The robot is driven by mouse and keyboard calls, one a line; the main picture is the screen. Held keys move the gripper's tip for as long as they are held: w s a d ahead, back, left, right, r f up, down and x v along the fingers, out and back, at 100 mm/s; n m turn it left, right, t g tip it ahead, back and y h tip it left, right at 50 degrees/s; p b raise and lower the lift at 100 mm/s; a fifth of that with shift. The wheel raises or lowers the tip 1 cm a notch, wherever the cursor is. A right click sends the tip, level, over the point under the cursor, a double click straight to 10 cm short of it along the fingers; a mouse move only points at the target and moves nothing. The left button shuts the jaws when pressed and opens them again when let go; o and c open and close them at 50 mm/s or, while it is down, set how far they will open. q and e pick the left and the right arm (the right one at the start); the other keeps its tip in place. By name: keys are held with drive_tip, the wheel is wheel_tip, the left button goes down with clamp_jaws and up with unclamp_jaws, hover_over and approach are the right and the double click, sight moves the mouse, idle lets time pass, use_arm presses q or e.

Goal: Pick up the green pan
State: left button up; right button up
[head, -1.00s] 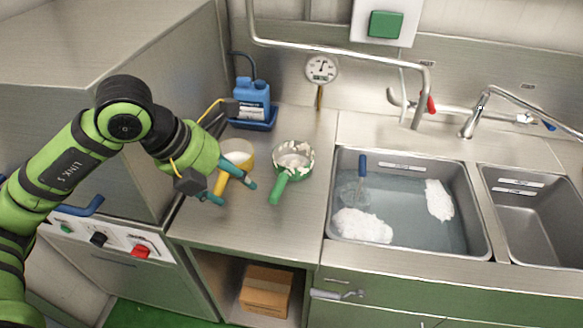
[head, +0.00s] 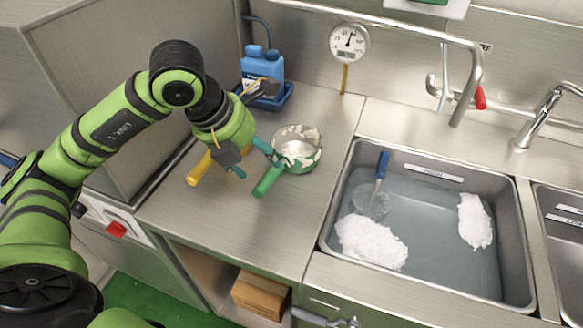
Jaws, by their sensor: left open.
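The green pan (head: 312,160) stands on the steel counter, left of the sink, in the head view. It has pale residue on its inside and rim. Its green handle (head: 268,180) points toward the front left. My left gripper (head: 252,160) is open, with its teal fingertips just left of the pan, near where the handle joins. One fingertip appears close to the pan's side; I cannot tell whether it touches. A yellow pan's handle (head: 198,168) sticks out left of the gripper, and its bowl is hidden behind the gripper. My right gripper is not in view.
A blue jug (head: 262,66) sits in a blue tray (head: 288,97) behind the gripper. A dial thermometer (head: 349,43) is at the back wall. The sink (head: 515,220) with water, white foam and a blue-handled tool (head: 382,165) lies to the right. The front counter is clear.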

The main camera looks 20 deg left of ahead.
sight(270, 169)
use_arm(q)
drive_tip(key=p+x, duration=0.2)
drive_tip(key=x, duration=0.4)
drive_tip(key=shift+f, duration=0.15)
drive_tip(key=shift+w+d+f, duration=0.15)
drive_tip(key=shift+w+f, duration=0.1)
drive_tip(key=shift+f, duration=0.25)
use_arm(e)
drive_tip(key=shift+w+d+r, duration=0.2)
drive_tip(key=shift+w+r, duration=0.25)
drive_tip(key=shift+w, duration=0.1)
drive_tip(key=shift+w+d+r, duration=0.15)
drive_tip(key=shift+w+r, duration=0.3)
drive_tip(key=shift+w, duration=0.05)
use_arm(q)
clamp_jaws()
drive_tip(key=shift+r, duration=0.1)
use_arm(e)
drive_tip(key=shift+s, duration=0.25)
